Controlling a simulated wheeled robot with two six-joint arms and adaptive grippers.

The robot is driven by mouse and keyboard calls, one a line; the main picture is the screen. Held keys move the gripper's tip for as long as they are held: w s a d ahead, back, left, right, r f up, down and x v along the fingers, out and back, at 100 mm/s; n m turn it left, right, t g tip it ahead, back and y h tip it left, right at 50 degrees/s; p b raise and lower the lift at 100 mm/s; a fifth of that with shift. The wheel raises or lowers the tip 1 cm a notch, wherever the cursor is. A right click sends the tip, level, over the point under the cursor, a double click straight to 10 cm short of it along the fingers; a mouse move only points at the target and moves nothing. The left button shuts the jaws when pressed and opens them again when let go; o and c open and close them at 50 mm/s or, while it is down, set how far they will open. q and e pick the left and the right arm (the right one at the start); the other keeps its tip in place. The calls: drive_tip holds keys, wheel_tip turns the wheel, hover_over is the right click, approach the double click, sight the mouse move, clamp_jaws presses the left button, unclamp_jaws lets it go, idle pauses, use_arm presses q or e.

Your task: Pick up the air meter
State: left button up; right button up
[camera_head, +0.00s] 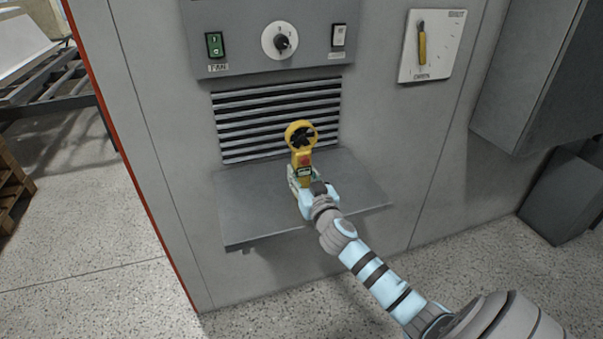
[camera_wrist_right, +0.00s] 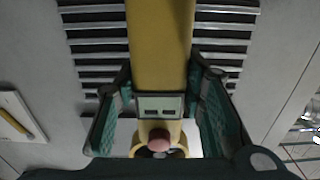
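The air meter is yellow, with a round fan ring at the top, a red button and a small display; it shows upright in the head view (camera_head: 302,157) in front of the wall grille. My right gripper (camera_head: 303,178) is around its lower body, above the grey shelf. In the right wrist view the air meter (camera_wrist_right: 160,50) lies between the two green finger pads, whose tips press against its sides. My right gripper (camera_wrist_right: 160,85) looks shut on it. Whether the meter's foot touches the shelf is hidden by the gripper. My left gripper is not in view.
The grey shelf (camera_head: 245,210) juts from the panel below the slatted grille (camera_head: 240,125). A control box with a green switch (camera_head: 214,44) and a dial (camera_head: 279,41) is above. A white plate with a yellow lever (camera_head: 422,48) is at right. The shelf's sides are clear.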

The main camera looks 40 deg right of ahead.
sight(303, 142)
drive_tip(key=c, duration=0.4)
drive_tip(key=shift+o, duration=0.2)
wheel_tip(303, 142, up, 10)
drive_tip(key=p, duration=0.5)
wheel_tip(303, 142, up, 10)
drive_tip(key=shift+r+p, duration=0.1)
drive_tip(key=shift+p, duration=1.15)
